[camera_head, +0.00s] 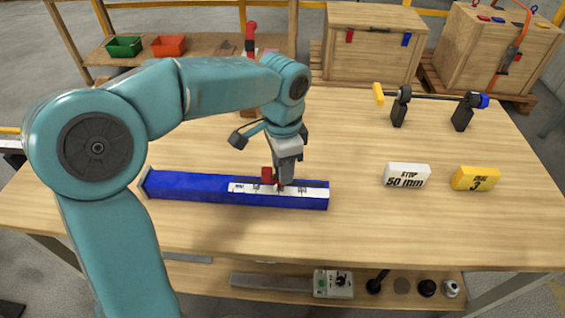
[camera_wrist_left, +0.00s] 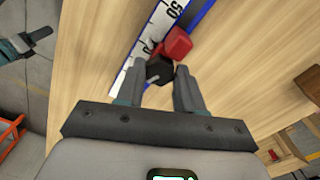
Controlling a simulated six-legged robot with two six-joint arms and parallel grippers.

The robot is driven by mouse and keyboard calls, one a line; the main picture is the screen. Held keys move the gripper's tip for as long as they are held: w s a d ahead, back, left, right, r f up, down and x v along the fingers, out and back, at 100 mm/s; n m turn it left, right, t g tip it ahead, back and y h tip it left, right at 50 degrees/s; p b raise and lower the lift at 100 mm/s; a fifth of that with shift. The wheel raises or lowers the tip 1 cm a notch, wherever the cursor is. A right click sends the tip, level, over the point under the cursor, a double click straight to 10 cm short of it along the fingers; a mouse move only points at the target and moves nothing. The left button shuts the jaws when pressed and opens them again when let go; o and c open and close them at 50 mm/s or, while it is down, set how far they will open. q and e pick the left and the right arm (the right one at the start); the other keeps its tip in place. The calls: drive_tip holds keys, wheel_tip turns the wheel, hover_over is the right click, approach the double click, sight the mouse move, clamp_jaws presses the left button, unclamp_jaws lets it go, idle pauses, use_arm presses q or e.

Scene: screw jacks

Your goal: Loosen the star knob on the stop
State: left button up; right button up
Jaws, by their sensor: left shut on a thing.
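A blue rail (camera_head: 190,187) lies on the table with a white ruler scale (camera_head: 310,193) along it; the scale also shows in the wrist view (camera_wrist_left: 150,35). The red stop (camera_head: 267,175) sits on the rail and shows closer in the wrist view (camera_wrist_left: 178,42). A black star knob (camera_wrist_left: 160,68) is at the side of the stop. My left gripper (camera_head: 279,180) reaches down to the rail, and its fingers (camera_wrist_left: 161,75) are shut on the knob. The knob is hidden behind my gripper in the head view.
A white card reading "STOP 50 mm" (camera_head: 407,177) and a yellow card (camera_head: 475,178) stand to the right. A rod on black stands (camera_head: 430,97) is behind them. Green (camera_head: 124,47) and red bins (camera_head: 168,46) sit on a back bench. The table's right front is clear.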

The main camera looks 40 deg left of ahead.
idle(0.3)
use_arm(q)
drive_tip(key=o, duration=1.1)
drive_tip(key=shift+c, duration=0.2)
drive_tip(key=shift+r, duration=0.15)
wheel_tip(320, 180, up, 16)
drive_tip(key=p, duration=0.4)
